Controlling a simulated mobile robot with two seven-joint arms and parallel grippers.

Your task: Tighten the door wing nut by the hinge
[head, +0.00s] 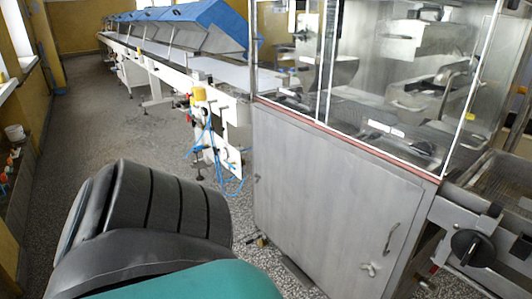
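The grey steel cabinet door (315,195) stands right of centre, under a glazed enclosure. A small pale wing nut (368,268) sits low on the door's right part, below a curved door handle (390,238). Another small fitting (257,178) shows at the door's left edge; I cannot tell whether it is a wing nut or a hinge part. How tight the wing nut is cannot be seen. A black and teal link of my own arm fills the lower left. Neither gripper is in view.
The glass enclosure (370,75) with machinery inside rises above the door. A black knob (472,248) and a metal mesh conveyor (500,178) project at the right. A long conveyor with blue covers (195,28) runs back left. Speckled floor (120,125) is clear at left.

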